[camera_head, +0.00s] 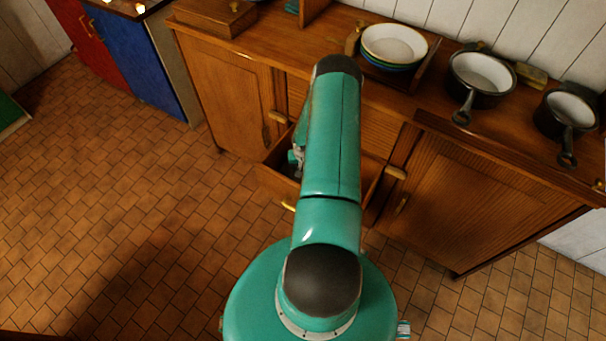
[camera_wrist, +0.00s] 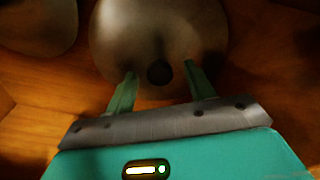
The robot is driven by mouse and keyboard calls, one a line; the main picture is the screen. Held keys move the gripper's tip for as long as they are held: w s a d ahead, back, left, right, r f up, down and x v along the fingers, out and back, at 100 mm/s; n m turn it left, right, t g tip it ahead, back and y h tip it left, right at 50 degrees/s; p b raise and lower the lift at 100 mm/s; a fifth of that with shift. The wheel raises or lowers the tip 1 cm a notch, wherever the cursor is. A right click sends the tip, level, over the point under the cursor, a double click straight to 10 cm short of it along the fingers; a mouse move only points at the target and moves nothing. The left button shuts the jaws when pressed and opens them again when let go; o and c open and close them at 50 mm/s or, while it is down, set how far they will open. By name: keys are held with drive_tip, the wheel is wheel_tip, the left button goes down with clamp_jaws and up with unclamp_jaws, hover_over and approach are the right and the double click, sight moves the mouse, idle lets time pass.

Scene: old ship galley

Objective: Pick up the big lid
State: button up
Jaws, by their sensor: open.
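A round grey metal lid (camera_wrist: 158,28) with a dark knob (camera_wrist: 159,73) lies in front of my gripper in the wrist view. It looks like the big lid. My gripper (camera_wrist: 160,70) is open, with one green finger on each side of the knob. I cannot tell whether the fingers touch it. A second grey lid (camera_wrist: 38,24) is partly cut off at the upper left. In the head view my arm reaches down to the open drawer (camera_head: 275,182) and hides the lids and most of my gripper.
Wooden drawer surfaces (camera_wrist: 265,60) surround the lids. On the counter stand stacked bowls (camera_head: 394,43) and two dark pans (camera_head: 481,73) (camera_head: 570,107), with a wooden box (camera_head: 215,17) at the left. The tiled floor (camera_head: 130,190) at left is clear.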

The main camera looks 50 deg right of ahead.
drive_tip(key=shift+c, duration=0.2)
clamp_jaws()
drive_tip(key=shift+r, duration=0.15)
drive_tip(key=shift+s+d+r, duration=0.1)
drive_tip(key=shift+s+r, duration=0.3)
drive_tip(key=shift+s, duration=0.1)
drive_tip(key=s+d+r, duration=0.1)
drive_tip(key=s+r, duration=0.6)
drive_tip(key=s, duration=0.6)
drive_tip(key=shift+w, duration=0.1)
